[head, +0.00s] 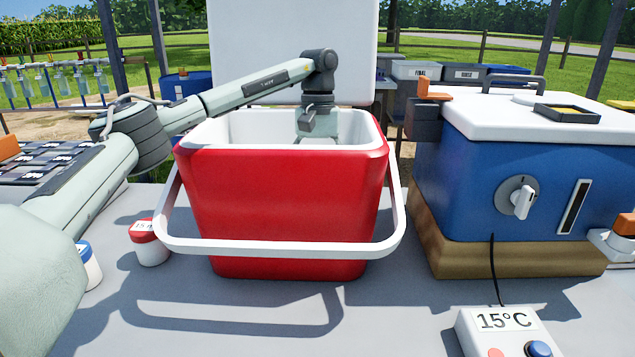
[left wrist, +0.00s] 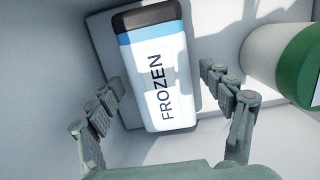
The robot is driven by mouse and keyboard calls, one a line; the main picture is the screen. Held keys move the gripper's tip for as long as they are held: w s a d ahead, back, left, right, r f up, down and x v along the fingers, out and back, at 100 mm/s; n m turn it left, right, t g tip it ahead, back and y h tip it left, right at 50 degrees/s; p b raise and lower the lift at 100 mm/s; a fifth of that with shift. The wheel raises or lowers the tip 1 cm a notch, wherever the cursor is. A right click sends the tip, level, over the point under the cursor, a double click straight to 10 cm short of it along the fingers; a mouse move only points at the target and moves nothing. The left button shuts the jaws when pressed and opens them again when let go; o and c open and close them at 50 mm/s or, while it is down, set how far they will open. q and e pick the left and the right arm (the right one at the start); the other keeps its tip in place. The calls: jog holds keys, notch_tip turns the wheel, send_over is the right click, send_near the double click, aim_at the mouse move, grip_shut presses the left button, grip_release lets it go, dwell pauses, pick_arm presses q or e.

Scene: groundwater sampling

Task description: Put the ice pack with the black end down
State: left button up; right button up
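The ice pack (left wrist: 158,75) shows in the left wrist view. It is a white block marked FROZEN, with a blue band and a black end toward the top of the picture. Pale grey surfaces surround it. My left gripper (left wrist: 160,85) is open, with one finger on each side of the pack; I see gaps and no clear grip. In the head view my left arm reaches over the red cooler (head: 285,205) and its wrist dips inside. The front wall hides the fingers and the pack there. My right gripper is not in view.
A white container with a green part (left wrist: 285,62) is close to my right-hand finger in the wrist view. The cooler's white handle (head: 280,248) hangs in front. A red-topped jar (head: 148,243) stands left, a blue box (head: 555,180) right, a 15°C controller (head: 508,330) in front.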

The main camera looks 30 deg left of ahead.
pick_arm(q)
jog(key=r, duration=0.6)
jog(key=w+r, duration=0.1)
jog(key=r, duration=0.2)
jog(key=shift+w+a, duration=0.1)
jog(key=shift+a, duration=0.2)
notch_tip(320, 180, up, 3)
jog(key=shift+w+a+r, duration=0.1)
jog(key=shift+w+a, duration=0.05)
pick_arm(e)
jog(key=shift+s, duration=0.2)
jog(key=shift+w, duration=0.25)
